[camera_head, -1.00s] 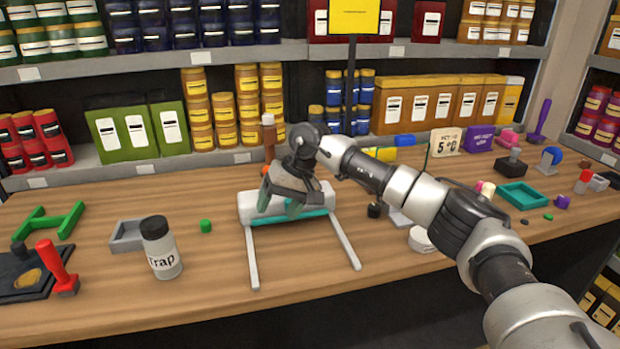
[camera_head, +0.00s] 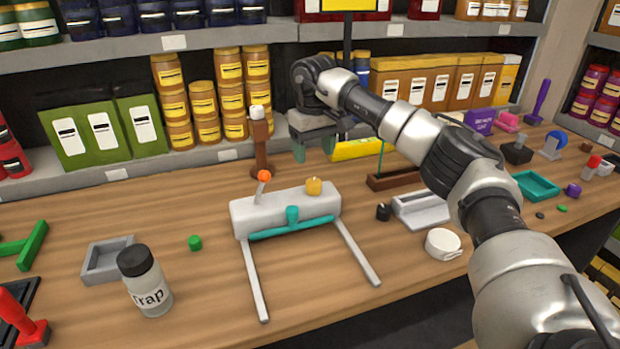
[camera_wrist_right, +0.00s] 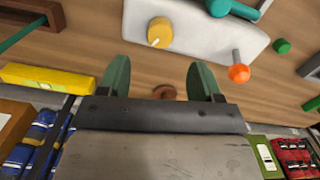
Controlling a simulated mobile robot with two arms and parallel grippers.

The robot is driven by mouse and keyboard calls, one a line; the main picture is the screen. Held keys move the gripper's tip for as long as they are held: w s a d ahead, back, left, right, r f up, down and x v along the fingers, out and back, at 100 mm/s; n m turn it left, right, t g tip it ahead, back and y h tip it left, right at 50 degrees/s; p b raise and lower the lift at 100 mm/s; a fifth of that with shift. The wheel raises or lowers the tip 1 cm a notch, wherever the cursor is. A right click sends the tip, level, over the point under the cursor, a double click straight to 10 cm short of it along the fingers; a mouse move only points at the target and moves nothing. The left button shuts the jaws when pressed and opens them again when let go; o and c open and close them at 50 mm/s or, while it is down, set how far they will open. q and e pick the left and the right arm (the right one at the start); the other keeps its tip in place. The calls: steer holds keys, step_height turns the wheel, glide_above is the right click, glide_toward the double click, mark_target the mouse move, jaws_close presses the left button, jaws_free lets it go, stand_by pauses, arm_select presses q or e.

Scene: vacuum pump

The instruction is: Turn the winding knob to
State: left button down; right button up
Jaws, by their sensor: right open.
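A white block-shaped pump (camera_head: 275,211) with a teal bar (camera_head: 293,228) along its front and two long pale legs stands on the wooden table. On its top are a yellow knob (camera_head: 314,186) and a tilted grey lever with an orange ball tip (camera_head: 264,176). In the right wrist view the yellow knob (camera_wrist_right: 159,33) carries a short white pointer line, and the orange tip (camera_wrist_right: 238,73) is at the right. I cannot tell which is the winding knob. My right gripper (camera_head: 314,152) is open and empty, above and behind the pump, apart from it. My left gripper is out of view.
A brown post with a white top (camera_head: 260,140) stands behind the pump. A yellow block (camera_head: 360,150) is near the gripper. A Trap jar (camera_head: 146,282), grey tray (camera_head: 107,260) and green cap (camera_head: 195,243) are left. A white cup (camera_head: 443,243) and black knob (camera_head: 383,212) are right.

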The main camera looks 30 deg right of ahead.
mark_target(314, 181)
steer(key=f, duration=0.3)
steer(key=shift+s+f, duration=0.2)
steer(key=shift+s, duration=0.05)
steer(key=f, duration=0.4)
steer(key=shift+w+f+p, duration=0.2)
steer(key=shift+f+p, duration=0.2)
steer(key=shift+f, duration=0.25)
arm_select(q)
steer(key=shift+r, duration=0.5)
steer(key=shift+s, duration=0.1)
arm_select(e)
steer(key=c, duration=0.9)
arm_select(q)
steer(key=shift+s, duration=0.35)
